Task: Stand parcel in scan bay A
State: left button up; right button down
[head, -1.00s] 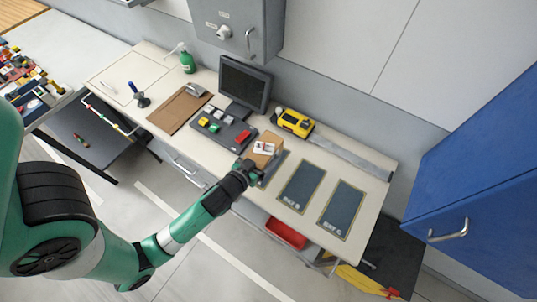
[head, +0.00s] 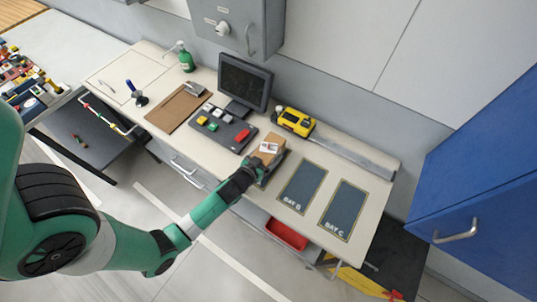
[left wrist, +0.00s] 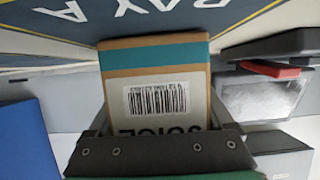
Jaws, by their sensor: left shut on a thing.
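The parcel (head: 269,149) is a small brown cardboard box with a white label, over the leftmost bay of the worktable. In the left wrist view the parcel (left wrist: 155,62) shows a teal band and a barcode label. My left gripper (head: 257,167) is shut on it from the front side. Scan bay A (left wrist: 150,16) shows its printed name beside the parcel in the wrist view; in the head view the parcel and gripper hide most of it. I cannot tell whether the parcel touches the bay. My right gripper is not in view.
Bay B (head: 302,187) and bay C (head: 343,210) are empty to the right. A yellow device (head: 294,121) and a monitor (head: 244,82) stand behind. A button panel (head: 222,128) lies left of the parcel. A red bin (head: 286,234) sits below the table edge.

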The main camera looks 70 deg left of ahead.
pick_arm(q)
jog(key=shift+f, duration=0.1)
jog(key=o, duration=1.6)
jog(key=shift+c, duration=0.2)
jog(key=shift+s+d+r, duration=0.1)
jog(key=shift+s+r, duration=0.05)
jog(key=shift+r, duration=0.05)
jog(key=v, duration=1.1)
jog(key=shift+s+d+b, duration=0.1)
jog(key=shift+b, duration=0.25)
jog(key=shift+s+d+r, duration=0.1)
jog(key=shift+s+r, duration=0.05)
jog(key=shift+r, duration=0.05)
